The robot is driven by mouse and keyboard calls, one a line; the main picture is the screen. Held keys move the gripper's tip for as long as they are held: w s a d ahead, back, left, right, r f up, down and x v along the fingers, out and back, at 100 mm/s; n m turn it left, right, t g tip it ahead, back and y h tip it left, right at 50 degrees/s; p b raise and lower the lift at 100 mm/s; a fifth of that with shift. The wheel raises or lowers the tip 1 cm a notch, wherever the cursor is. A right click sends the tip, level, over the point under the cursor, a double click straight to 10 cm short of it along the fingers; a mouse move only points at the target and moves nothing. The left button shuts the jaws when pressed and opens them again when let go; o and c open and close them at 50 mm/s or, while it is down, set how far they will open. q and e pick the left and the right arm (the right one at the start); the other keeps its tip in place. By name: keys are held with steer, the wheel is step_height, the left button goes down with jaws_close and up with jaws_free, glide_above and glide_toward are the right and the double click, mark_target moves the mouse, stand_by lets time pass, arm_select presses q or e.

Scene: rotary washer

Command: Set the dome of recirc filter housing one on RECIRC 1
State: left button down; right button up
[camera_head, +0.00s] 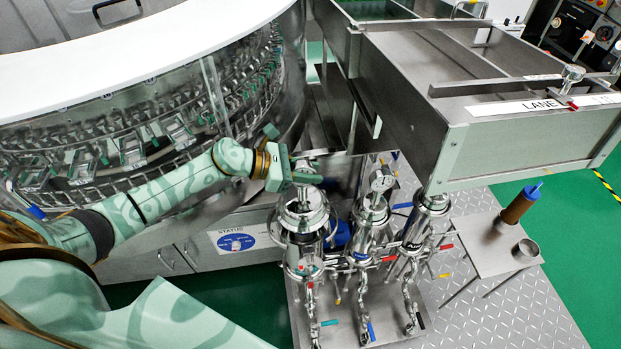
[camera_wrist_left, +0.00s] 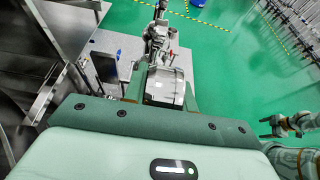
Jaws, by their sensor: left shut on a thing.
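My left gripper (camera_head: 300,178) reaches in from the left and is shut at the top of the leftmost filter housing. The shiny steel dome (camera_head: 303,207) is just below its fingers, and the wrist view shows shiny metal (camera_wrist_left: 165,85) between them. The dome appears over the leftmost housing body (camera_head: 303,250); I cannot tell whether it is seated. The gripper partly hides its top, and I cannot read a RECIRC 1 label. My right gripper (camera_wrist_left: 268,128) shows at the right edge of the wrist view, its fingers apart and empty.
Two similar housings, the middle one (camera_head: 370,220) and the right one (camera_head: 425,215), stand close beside it. A small side table (camera_head: 490,250) holds a brown cylinder (camera_head: 519,205) and a steel cup (camera_head: 525,250). The steel lane box (camera_head: 500,135) rises behind; the rotary washer (camera_head: 150,130) is at left.

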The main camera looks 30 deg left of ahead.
mark_target(309, 195)
arm_select(q)
steer(key=shift+w+a+f, duration=0.1)
steer(key=shift+w+a, duration=0.05)
steer(key=shift+a, duration=0.05)
steer(key=shift+d+f+b, duration=0.1)
steer(key=shift+f+b, duration=0.5)
steer(key=shift+f, duration=0.05)
steer(key=shift+f+b, duration=0.9)
steer(key=shift+f, duration=0.5)
step_height(309, 195, down, 2)
steer(key=shift+b, duration=0.9)
steer(key=shift+f+b, duration=0.3)
steer(key=shift+f, duration=0.05)
